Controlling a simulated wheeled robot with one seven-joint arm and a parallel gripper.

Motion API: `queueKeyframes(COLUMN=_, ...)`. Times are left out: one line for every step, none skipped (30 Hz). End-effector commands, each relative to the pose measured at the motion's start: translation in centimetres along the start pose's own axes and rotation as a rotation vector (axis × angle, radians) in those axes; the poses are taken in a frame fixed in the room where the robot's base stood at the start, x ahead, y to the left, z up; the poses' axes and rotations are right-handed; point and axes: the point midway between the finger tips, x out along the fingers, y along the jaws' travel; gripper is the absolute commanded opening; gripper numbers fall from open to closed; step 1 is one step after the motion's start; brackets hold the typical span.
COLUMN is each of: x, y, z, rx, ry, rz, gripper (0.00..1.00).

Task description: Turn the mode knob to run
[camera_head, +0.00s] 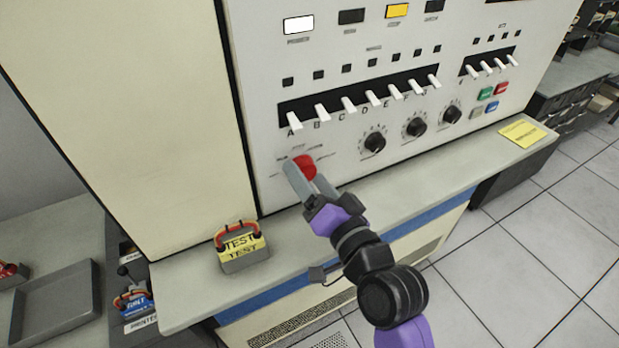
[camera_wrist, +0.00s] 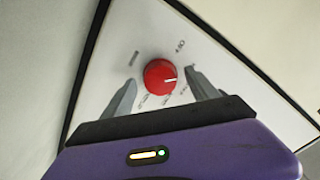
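The mode knob is a round red knob (camera_head: 305,164) low on the left of the cream console panel, below the lettered switches. In the wrist view the red knob (camera_wrist: 160,77) shows a white pointer line toward the right, with small labels around it that are too blurred to read. My gripper (camera_head: 302,176) is at the panel in front of the knob. In the wrist view its grey fingers (camera_wrist: 158,90) stand apart, one on each side and below the knob, with visible gaps to it. The gripper partly hides the knob in the head view.
A row of white lever switches (camera_head: 348,104) juts out above the knob. Black dials (camera_head: 374,142) sit to its right. A padlock-like block marked TEST (camera_head: 241,246) stands on the ledge at left. A yellow card (camera_head: 522,133) lies on the ledge's right end.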

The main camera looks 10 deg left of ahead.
Motion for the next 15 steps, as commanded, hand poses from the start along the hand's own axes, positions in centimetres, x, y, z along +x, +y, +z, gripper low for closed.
queueKeyframes(x=0.0, y=0.0, z=0.0, rx=0.0, ry=0.0, rz=0.0, gripper=0.69)
queueKeyframes(x=0.0, y=0.0, z=0.0, rx=0.0, ry=0.0, rz=0.0, gripper=0.69)
queueKeyframes(x=0.0, y=0.0, z=0.0, rx=0.0, ry=0.0, rz=0.0, gripper=0.69)
queueKeyframes(x=-0.1, y=0.0, z=0.0, rx=0.0, ry=0.0, rz=0.0, gripper=0.69)
queueKeyframes(x=-0.2, y=0.0, z=0.0, rx=0.0, ry=0.0, rz=0.0, gripper=0.69)
queueKeyframes(x=-0.4, y=0.1, z=0.1, rx=0.0, ry=0.0, rz=0.0, gripper=0.69)
queueKeyframes(x=-0.7, y=0.1, z=0.1, rx=0.0, ry=0.001, rz=0.0, gripper=0.69)
queueKeyframes(x=-1.1, y=0.1, z=0.1, rx=0.0, ry=0.001, rz=0.0, gripper=0.69)
queueKeyframes(x=-1.6, y=0.2, z=0.2, rx=0.001, ry=0.0, rz=0.001, gripper=0.69)
queueKeyframes(x=-2.1, y=0.2, z=0.2, rx=0.001, ry=0.001, rz=0.001, gripper=0.69)
queueKeyframes(x=-2.6, y=0.2, z=0.2, rx=0.001, ry=0.002, rz=0.001, gripper=0.69)
queueKeyframes(x=-3.3, y=0.3, z=0.2, rx=0.002, ry=0.002, rz=0.001, gripper=0.69)
queueKeyframes(x=-3.8, y=0.3, z=0.2, rx=0.002, ry=0.001, rz=0.002, gripper=0.69)
queueKeyframes(x=-4.3, y=0.2, z=0.2, rx=0.002, ry=0.002, rz=0.001, gripper=0.69)
queueKeyframes(x=-5.0, y=0.2, z=0.2, rx=0.001, ry=0.001, rz=0.001, gripper=0.69)
